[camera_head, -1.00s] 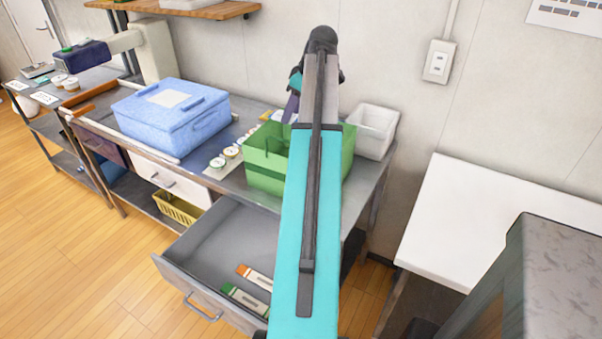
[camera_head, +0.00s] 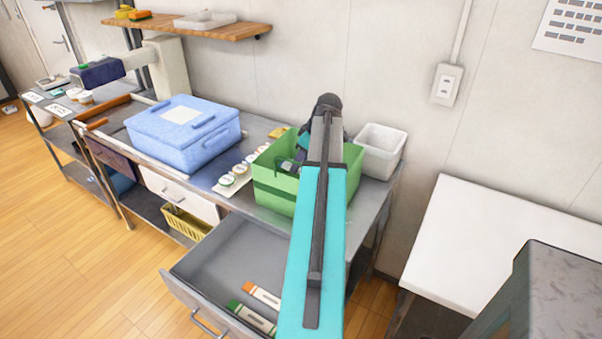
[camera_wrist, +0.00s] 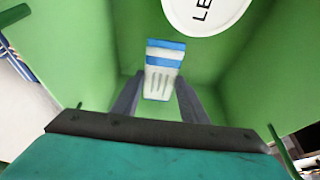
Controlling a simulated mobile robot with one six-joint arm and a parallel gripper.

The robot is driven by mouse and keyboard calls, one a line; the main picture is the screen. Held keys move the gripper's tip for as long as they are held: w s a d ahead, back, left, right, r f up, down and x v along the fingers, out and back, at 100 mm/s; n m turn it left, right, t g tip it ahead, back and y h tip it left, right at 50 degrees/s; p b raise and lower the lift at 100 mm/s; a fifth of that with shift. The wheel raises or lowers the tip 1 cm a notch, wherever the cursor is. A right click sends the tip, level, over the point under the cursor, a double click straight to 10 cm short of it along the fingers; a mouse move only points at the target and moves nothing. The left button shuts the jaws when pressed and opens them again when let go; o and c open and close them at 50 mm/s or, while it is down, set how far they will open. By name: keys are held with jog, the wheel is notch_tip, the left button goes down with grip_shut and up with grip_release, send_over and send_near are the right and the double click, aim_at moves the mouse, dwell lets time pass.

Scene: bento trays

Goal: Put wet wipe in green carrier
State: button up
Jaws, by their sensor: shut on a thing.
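The green carrier (camera_head: 285,193) stands on the metal counter, partly covered by my arm. My gripper (camera_head: 290,166) reaches down into it. In the wrist view the carrier's green walls (camera_wrist: 70,65) surround my gripper (camera_wrist: 158,95). A small white packet with blue stripes, seemingly the wet wipe (camera_wrist: 163,68), is between the two fingers, which are shut on it. The wet wipe cannot be made out in the head view. Whether it touches the carrier's floor cannot be told.
A round white lid with lettering (camera_wrist: 205,12) lies beyond the packet in the carrier. A blue box (camera_head: 183,135) and small cups (camera_head: 235,175) are to the left, a white bin (camera_head: 380,150) to the right. An open drawer (camera_head: 235,262) below holds two packets.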

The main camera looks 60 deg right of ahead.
jog(key=shift+f, duration=1.2)
jog(key=shift+f, duration=0.1)
jog(key=shift+f+p, duration=0.6)
jog(key=shift+f, duration=1.25)
jog(key=shift+f, duration=0.15)
jog(key=o, duration=1)
jog(key=shift+r, duration=0.2)
jog(key=shift+b+v, duration=1.1)
jog(key=shift+v, duration=4.85)
